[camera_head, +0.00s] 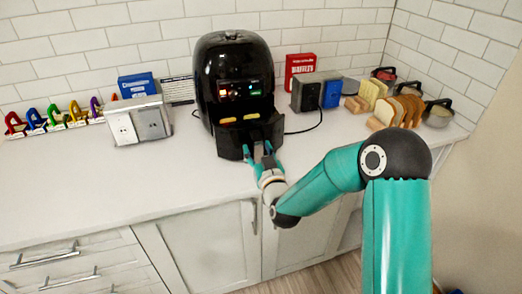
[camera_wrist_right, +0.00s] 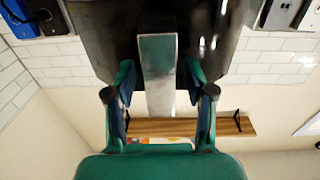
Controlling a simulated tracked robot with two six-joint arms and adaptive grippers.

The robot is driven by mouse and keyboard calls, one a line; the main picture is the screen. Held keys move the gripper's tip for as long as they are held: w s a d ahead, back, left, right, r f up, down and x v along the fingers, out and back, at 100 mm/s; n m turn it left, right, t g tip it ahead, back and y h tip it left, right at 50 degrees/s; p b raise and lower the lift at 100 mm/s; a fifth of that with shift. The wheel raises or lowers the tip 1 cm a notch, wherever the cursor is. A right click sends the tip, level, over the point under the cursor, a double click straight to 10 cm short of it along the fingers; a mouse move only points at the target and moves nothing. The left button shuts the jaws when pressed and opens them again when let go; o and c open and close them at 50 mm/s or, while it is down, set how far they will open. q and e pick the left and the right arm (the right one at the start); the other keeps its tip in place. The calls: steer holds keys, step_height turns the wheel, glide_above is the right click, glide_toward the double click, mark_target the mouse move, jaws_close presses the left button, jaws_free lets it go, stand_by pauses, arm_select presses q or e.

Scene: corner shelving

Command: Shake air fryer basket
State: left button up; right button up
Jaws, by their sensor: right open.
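The black air fryer (camera_head: 235,75) stands on the white counter against the tiled wall, with lit red and green marks on its panel. Its basket (camera_head: 234,140) is at the lower front, with two yellow-orange patches above it; I cannot tell whether they are food. My right gripper (camera_head: 262,154) is at the basket front. In the right wrist view, a flat grey handle (camera_wrist_right: 157,75) lies between the two fingers of my right gripper (camera_wrist_right: 159,88), which are apart with gaps on both sides. My left gripper is out of view.
To the left stand a silver double-outlet box (camera_head: 138,121), a blue box (camera_head: 136,84) and a row of coloured clips (camera_head: 55,118). To the right are a red box (camera_head: 300,68), a dark outlet box (camera_head: 307,96) with a cord, and bread slices (camera_head: 398,109). The front counter is clear.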

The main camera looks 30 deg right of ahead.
steer(key=shift+s, duration=0.1)
steer(key=v, duration=0.7)
steer(key=shift+s+a, duration=0.1)
